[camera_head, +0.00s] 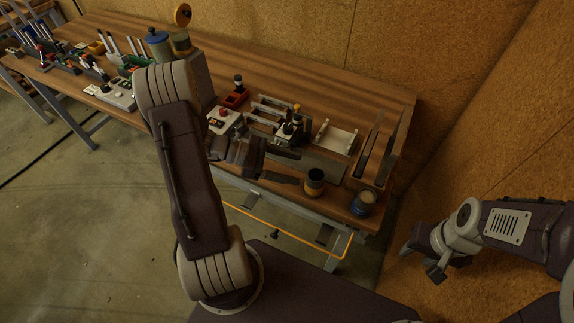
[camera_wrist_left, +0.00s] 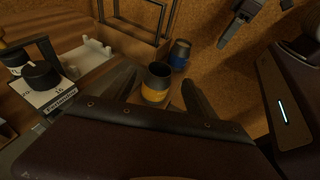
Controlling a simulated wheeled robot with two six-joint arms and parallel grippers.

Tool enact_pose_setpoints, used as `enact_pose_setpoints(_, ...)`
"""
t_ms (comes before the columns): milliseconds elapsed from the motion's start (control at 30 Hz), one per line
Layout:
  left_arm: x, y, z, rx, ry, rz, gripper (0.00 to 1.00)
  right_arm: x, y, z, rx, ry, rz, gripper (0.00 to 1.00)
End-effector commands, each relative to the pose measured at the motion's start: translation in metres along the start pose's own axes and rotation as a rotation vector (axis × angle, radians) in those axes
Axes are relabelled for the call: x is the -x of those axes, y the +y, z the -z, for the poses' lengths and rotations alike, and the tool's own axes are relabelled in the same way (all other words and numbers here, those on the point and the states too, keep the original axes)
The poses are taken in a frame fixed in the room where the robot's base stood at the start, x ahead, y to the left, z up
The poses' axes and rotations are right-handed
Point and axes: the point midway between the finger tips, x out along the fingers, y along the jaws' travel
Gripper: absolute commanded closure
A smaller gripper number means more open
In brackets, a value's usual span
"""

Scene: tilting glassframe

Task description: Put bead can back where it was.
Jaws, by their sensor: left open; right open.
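Two cans stand near the right front of the workbench. One is dark with a yellow-orange band (camera_head: 315,186), also in the left wrist view (camera_wrist_left: 156,92). The other is blue with a pale band (camera_head: 362,204), also in the left wrist view (camera_wrist_left: 179,55). I cannot tell which is the bead can. My left gripper (camera_head: 319,175) is open, its fingers on either side of the yellow-banded can, with gaps visible in the left wrist view. That can stands upright. My right gripper (camera_head: 423,260) is open and empty, off the bench to the right.
The workbench (camera_head: 330,93) has a bare strip along its back. A white tray (camera_head: 340,138) and a wooden rack (camera_head: 369,160) stand behind the cans. Label cards and small frames lie left of them. A chipboard wall (camera_head: 455,120) closes the right side.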

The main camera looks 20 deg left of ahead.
Motion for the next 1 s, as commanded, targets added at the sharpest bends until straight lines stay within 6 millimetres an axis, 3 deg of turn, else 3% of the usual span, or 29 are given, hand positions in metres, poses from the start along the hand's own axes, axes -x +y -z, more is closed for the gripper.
enact_pose_setpoints(100,0.011,0.000,0.000,-0.001,0.001,-0.001,0.35,0.000,0.000,0.000,0.000,0.000,0.000,0.59)
enact_pose_setpoints(267,0.012,-0.003,0.000,-0.008,0.010,0.012,0.35,0.000,0.000,0.000,0.000,0.000,0.000,0.59)
enact_pose_setpoints(367,-0.005,-0.035,0.003,-0.130,0.141,0.166,0.35,0.000,0.000,0.000,0.000,0.000,0.000,0.59)
enact_pose_setpoints(433,-0.014,-0.075,0.014,-0.335,0.318,0.371,0.35,0.000,0.000,0.000,0.000,0.000,0.000,0.59)
enact_pose_setpoints(500,-0.009,-0.106,0.029,-0.630,0.509,0.597,0.35,0.000,0.000,0.000,0.000,0.000,0.000,0.59)
enact_pose_setpoints(533,-0.003,-0.112,0.035,-0.772,0.582,0.684,0.35,0.000,0.000,0.000,0.000,0.000,0.000,0.59)
enact_pose_setpoints(633,0.011,-0.109,0.041,-1.237,0.754,0.910,0.35,0.000,0.000,0.000,0.000,0.000,0.000,0.59)
enact_pose_setpoints(733,0.011,-0.095,0.033,-1.571,0.830,1.020,0.35,0.000,0.000,0.000,0.000,0.000,0.000,0.59)
enact_pose_setpoints(833,0.009,-0.089,0.027,-1.709,0.850,1.056,0.35,0.000,0.000,0.000,0.000,0.000,0.000,0.59)
enact_pose_setpoints(1000,0.009,-0.088,0.027,-1.714,0.852,1.058,0.35,0.000,0.000,0.000,0.000,0.000,0.000,0.59)
